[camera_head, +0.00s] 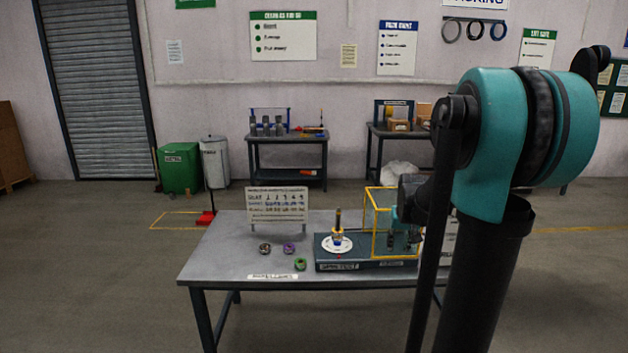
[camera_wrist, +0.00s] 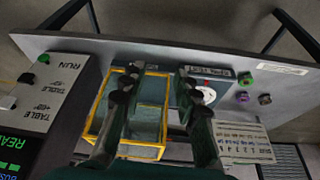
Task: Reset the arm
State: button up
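My gripper (camera_wrist: 157,88) shows in the wrist view as two dark fingers spread well apart, with nothing held between them. It is above the yellow-framed guard (camera_wrist: 86,130) on the test bench unit. In the head view the yellow guard (camera_head: 375,218) stands at the right of the dark teal unit (camera_head: 350,265), and my arm covers much of the right side. I cannot tell whether the fingers touch the guard.
Brown (camera_head: 265,249), purple (camera_head: 289,248) and green (camera_head: 300,264) rings lie on the grey table (camera_head: 225,255). A printed board (camera_head: 277,197) stands behind them. A control box (camera_wrist: 50,95) with buttons is at the wrist view's left. The table's left part is mostly clear.

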jog(key=s+a+f, duration=0.3)
jog(key=s, duration=0.5)
jog(key=s+a+f+n, duration=0.1)
jog(key=s+a+f, duration=0.2)
jog(key=s, duration=0.5)
jog(key=s+a+f, duration=0.3)
jog(key=s, duration=0.5)
jog(key=shift+s+f+y, duration=0.25)
jog(key=shift+f+y, duration=0.05)
